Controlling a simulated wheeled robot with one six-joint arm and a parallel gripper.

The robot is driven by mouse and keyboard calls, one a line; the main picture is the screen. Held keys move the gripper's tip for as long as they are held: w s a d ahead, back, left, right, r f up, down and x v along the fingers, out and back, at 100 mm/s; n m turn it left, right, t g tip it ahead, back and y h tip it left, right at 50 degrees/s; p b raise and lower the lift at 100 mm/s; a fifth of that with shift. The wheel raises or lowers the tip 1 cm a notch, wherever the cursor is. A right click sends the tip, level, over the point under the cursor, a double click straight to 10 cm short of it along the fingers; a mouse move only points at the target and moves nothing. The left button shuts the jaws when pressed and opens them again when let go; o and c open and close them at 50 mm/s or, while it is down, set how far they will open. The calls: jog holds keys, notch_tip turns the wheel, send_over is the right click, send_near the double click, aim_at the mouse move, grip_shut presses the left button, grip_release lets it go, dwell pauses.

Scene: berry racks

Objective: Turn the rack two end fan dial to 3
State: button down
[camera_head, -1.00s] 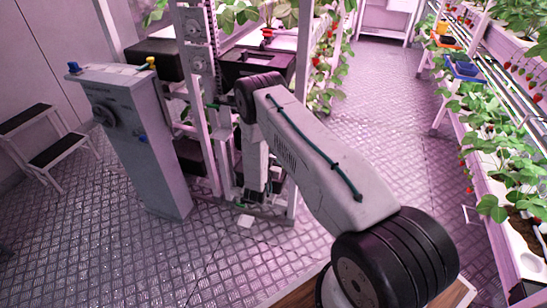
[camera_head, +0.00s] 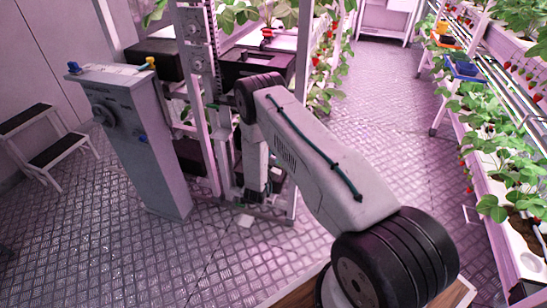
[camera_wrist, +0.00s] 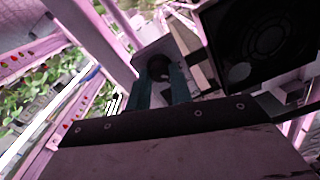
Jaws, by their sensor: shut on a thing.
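In the wrist view, the dial (camera_wrist: 157,66) is a dark round knob on a pale grey box. My gripper (camera_wrist: 160,76) has its two teal fingers on either side of the dial and is shut on it. The fingers and the shade hide any marks, so I cannot read the dial's setting. A dark square fan (camera_wrist: 264,42) with a round grille is just right of the dial.
A grey pedestal (camera_head: 145,150) with a handwheel stands left of the rack. A step stool (camera_head: 62,150) is at the far left. A long strawberry rack (camera_head: 500,235) runs along the right. The metal floor aisle (camera_head: 385,110) between the racks is clear.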

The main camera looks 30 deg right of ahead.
jog(key=shift+f+m+h, duration=0.1)
jog(key=shift+m+h, duration=0.2)
jog(key=shift+m, duration=10.4)
jog(key=c, duration=1.3)
grip_release()
jog(key=shift+o, duration=0.2)
jog(key=v, duration=0.7)
jog(key=shift+s+a, duration=0.2)
jog(key=shift+a, duration=0.2)
